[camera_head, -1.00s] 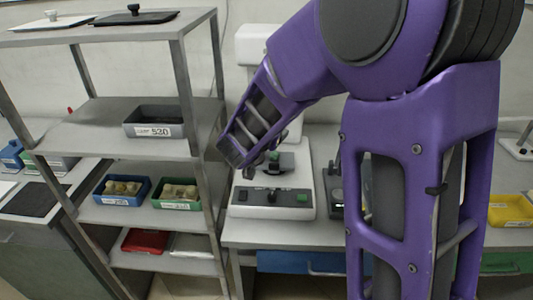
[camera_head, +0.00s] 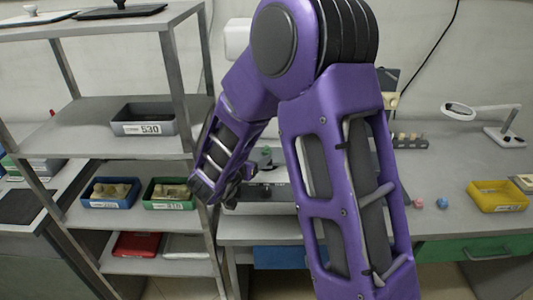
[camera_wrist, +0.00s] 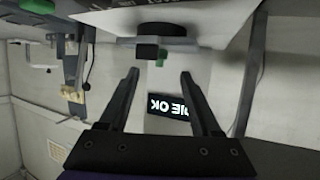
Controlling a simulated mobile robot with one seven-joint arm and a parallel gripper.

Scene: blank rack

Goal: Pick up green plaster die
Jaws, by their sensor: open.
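A small green piece (camera_head: 265,152) shows on top of the white bench device (camera_head: 268,207), just right of my forearm. I cannot tell for sure that it is the green plaster die. In the wrist view a small green piece (camera_wrist: 161,57) shows ahead of my fingertips, beside a dark round part. My gripper (camera_wrist: 159,75) is open, with nothing between its fingers. Below the fingertips the device's dark display (camera_wrist: 187,112) reads "DIE OK" upside down.
A metal rack (camera_head: 190,110) with bins stands close to my arm on the left. On the bench to the right are a pink die (camera_head: 418,202), a blue die (camera_head: 442,202), a yellow tray (camera_head: 498,196) and a magnifier lamp (camera_head: 485,115). Bare bench lies around the dice.

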